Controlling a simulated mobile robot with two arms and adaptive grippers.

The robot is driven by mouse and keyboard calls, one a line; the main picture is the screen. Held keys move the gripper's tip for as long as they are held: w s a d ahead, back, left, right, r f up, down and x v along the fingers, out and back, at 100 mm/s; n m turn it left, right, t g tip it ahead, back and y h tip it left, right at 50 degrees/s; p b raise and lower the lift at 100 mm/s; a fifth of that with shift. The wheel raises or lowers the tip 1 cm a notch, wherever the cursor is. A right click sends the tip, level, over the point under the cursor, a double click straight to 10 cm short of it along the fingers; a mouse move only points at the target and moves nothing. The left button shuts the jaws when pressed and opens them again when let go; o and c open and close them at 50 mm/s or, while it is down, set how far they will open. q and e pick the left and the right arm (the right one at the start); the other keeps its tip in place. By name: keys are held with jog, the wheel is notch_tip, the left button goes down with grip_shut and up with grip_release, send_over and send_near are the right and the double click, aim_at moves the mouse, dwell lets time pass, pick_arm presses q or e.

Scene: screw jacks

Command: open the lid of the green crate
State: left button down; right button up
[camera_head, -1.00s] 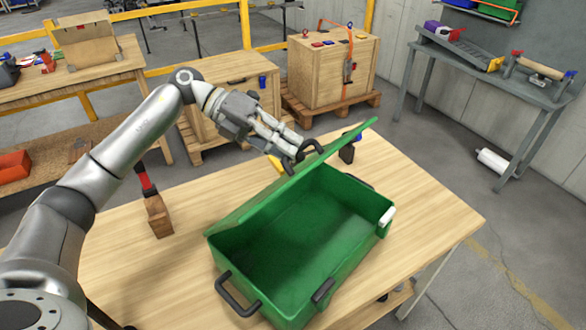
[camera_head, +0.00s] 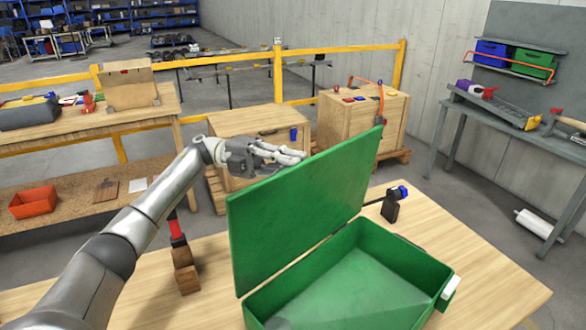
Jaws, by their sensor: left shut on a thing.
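The green crate (camera_head: 443,273) stands on the wooden table. Its green lid (camera_head: 300,205) stands raised on the far left side, with its inner face towards me, and the inside of the crate shows. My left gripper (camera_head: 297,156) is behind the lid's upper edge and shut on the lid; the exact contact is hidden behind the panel. The near part of the crate is cut off by the bottom of the picture. My right gripper is out of view.
A wooden block with a red-handled tool (camera_head: 185,265) stands left of the crate. A black-and-blue object (camera_head: 391,206) stands just beyond the crate. The table's right side (camera_head: 490,265) is clear. Wooden boxes (camera_head: 362,118) stand behind.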

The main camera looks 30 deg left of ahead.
pick_arm(q)
jog(key=shift+f, duration=0.1)
jog(key=c, duration=1.5)
grip_release()
jog(key=shift+a, duration=0.1)
jog(key=a, duration=0.8)
jog(key=a+f, duration=0.1)
jog(key=a, duration=0.2)
jog(key=shift+s+a, duration=0.3)
jog(key=shift+a, duration=0.1)
